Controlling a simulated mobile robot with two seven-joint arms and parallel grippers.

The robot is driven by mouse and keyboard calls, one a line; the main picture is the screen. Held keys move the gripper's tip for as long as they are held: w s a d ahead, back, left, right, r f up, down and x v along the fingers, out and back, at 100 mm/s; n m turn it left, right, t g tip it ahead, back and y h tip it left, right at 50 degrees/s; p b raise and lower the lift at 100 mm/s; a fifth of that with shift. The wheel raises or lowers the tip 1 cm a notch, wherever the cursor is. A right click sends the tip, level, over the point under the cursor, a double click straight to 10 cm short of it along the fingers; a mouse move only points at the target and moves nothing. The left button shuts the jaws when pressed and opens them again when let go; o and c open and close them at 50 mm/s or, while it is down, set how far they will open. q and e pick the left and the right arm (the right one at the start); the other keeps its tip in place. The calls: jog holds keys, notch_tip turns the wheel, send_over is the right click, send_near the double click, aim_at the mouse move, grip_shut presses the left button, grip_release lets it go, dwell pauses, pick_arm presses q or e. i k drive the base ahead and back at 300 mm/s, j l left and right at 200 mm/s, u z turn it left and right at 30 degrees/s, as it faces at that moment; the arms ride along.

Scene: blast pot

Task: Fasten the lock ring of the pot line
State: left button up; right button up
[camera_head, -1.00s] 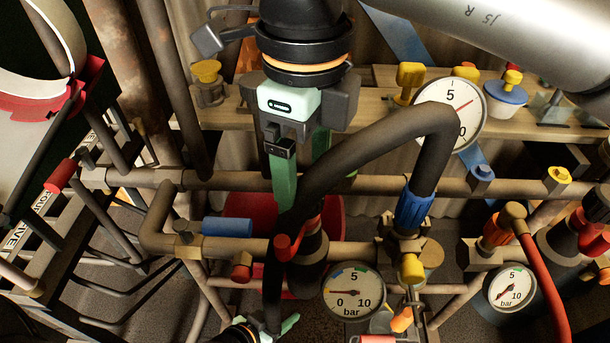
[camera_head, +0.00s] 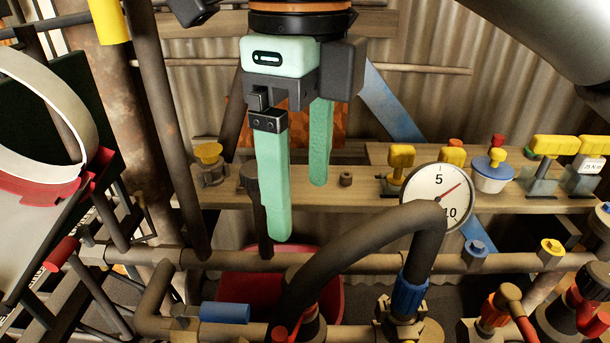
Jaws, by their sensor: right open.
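The thick dark hose (camera_head: 345,255) arches between two fittings on the pipework. Its right end runs into a blue ribbed collar (camera_head: 409,294) on a brass-coloured fitting. Its left end goes down to a dark coupling (camera_head: 313,325) with a red lever (camera_head: 281,333), partly cut off by the bottom edge. I cannot tell for sure which part is the lock ring. My right gripper (camera_head: 297,212), with mint-green fingers, hangs above the hose's left part. Its fingers are apart, with nothing between them. My left gripper is out of view.
A wooden shelf (camera_head: 375,192) behind carries yellow-handled valves and a blue-lidded pot (camera_head: 492,172). A round gauge (camera_head: 437,197) stands behind the hose's top. A horizontal pipe (camera_head: 500,262) crosses behind the hose. A red tub (camera_head: 250,285) sits below.

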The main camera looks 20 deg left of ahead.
aim_at(280, 334)
jog(key=k+l, duration=0.8)
jog(key=l, duration=0.15)
